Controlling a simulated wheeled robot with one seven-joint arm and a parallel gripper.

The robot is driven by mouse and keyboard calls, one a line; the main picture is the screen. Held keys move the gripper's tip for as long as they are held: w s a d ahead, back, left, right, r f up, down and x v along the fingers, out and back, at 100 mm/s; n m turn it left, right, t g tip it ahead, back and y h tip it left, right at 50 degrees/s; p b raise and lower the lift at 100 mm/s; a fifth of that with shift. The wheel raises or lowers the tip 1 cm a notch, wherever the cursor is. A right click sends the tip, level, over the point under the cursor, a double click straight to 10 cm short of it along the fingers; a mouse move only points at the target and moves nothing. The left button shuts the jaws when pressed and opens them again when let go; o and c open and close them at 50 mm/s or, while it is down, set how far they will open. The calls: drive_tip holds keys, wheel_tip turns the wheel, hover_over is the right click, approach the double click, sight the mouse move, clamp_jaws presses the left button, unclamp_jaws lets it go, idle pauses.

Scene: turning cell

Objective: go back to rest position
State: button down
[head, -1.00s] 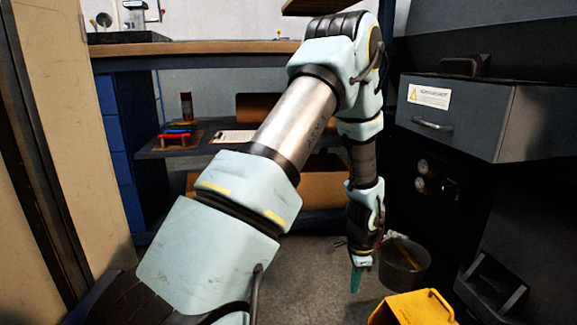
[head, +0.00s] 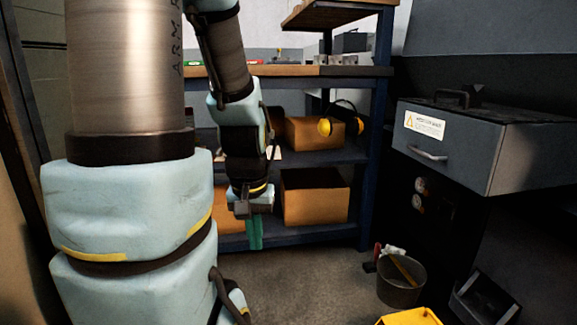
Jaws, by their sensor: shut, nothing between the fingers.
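My gripper (head: 255,234) hangs at the end of my arm, pointing down, left of the middle of the head view. Its green fingers are together with nothing between them. In the picture it overlaps the lower shelf of the workbench and stands just left of a cardboard box (head: 315,203). My large arm links fill the left side and hide part of the bench.
A blue-framed workbench (head: 370,150) with shelves stands behind, with yellow earmuffs (head: 325,127) on the middle shelf. A grey drawer cabinet (head: 465,155) is at right. A bucket (head: 401,283) and a yellow container (head: 410,318) stand on the floor. Floor between is clear.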

wheel_tip(320, 180, up, 35)
drive_tip(key=p, duration=3.3)
drive_tip(key=shift+p, duration=0.3)
drive_tip(key=shift+d, duration=0.1)
